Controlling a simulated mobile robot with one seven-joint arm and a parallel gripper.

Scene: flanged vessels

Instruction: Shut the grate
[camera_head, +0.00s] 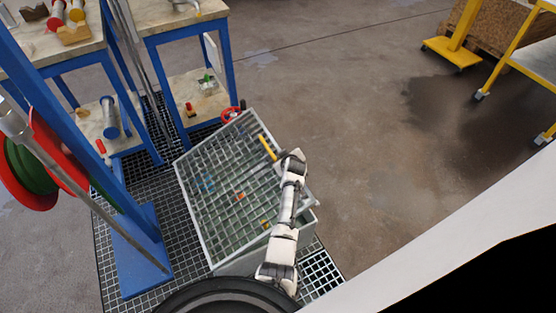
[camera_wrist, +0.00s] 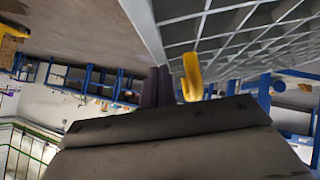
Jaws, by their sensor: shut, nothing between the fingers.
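The grate (camera_head: 216,165) is a pale metal-framed grid, seen in the head view left of my arm. It appears raised and tilted over a grey-walled box (camera_head: 240,263). A yellow handle (camera_head: 267,147) is on its right edge. My gripper (camera_head: 287,157) is close beside this handle. In the wrist view the grate (camera_wrist: 245,40) fills the upper right, and the yellow handle (camera_wrist: 192,76) hangs just right of my gripper's dark fingers (camera_wrist: 157,84). The fingers are together and hold nothing. I cannot tell whether they touch the grate or handle.
A blue post (camera_head: 100,160) with a red and green reel (camera_head: 28,165) stands at left. Blue-framed workbenches (camera_head: 160,35) stand behind. A red handwheel (camera_head: 230,114) is near the grate's far corner. Open floor (camera_head: 350,100) lies to the right.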

